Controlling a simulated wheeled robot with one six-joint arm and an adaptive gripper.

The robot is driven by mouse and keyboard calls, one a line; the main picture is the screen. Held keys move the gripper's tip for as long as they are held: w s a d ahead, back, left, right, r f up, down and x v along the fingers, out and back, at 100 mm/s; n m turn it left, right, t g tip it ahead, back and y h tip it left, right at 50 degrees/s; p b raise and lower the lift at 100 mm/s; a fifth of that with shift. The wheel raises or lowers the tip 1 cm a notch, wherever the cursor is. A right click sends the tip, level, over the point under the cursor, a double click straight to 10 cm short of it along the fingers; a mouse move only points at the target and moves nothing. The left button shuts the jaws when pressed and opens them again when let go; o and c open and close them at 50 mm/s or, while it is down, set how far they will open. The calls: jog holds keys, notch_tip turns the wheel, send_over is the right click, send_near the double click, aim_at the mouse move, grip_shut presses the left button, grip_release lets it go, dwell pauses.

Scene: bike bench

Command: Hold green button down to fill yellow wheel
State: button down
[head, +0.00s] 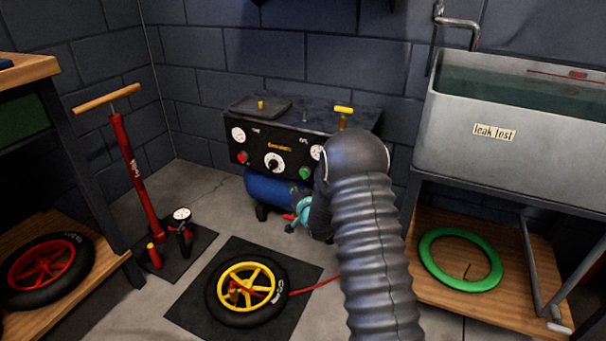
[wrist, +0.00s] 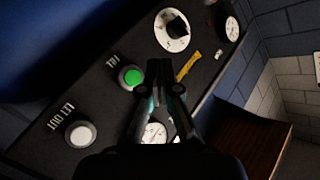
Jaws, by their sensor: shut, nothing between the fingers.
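The green button (head: 305,172) is on the front panel of the black compressor box, and it also shows in the wrist view (wrist: 132,77) beside a white label.
A white button (wrist: 81,134) labelled LET OUT, a dial (wrist: 177,29) and a gauge (wrist: 153,133) are close by on the panel. A red pump (head: 135,175) stands left. A leak test tank (head: 500,145) and a green ring (head: 436,269) are right.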

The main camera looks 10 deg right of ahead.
aim_at(304, 174)
jog(key=shift+w+d+b, duration=0.2)
jog(key=shift+w+d, duration=0.55)
jog(key=shift+w, duration=0.25)
jog(key=shift+w+d+b, duration=0.15)
jog(key=shift+w+d, duration=0.6)
jog(key=shift+w, duration=0.25)
jog(key=shift+w+d, duration=0.1)
jog(key=shift+w, duration=0.05)
jog(key=shift+w+d+b, duration=0.15)
jog(key=shift+w+b, duration=0.05)
jog(key=shift+b, duration=0.15)
jog(key=shift+w+d, duration=0.25)
jog(key=shift+w, duration=0.1)
dwell(5.2)
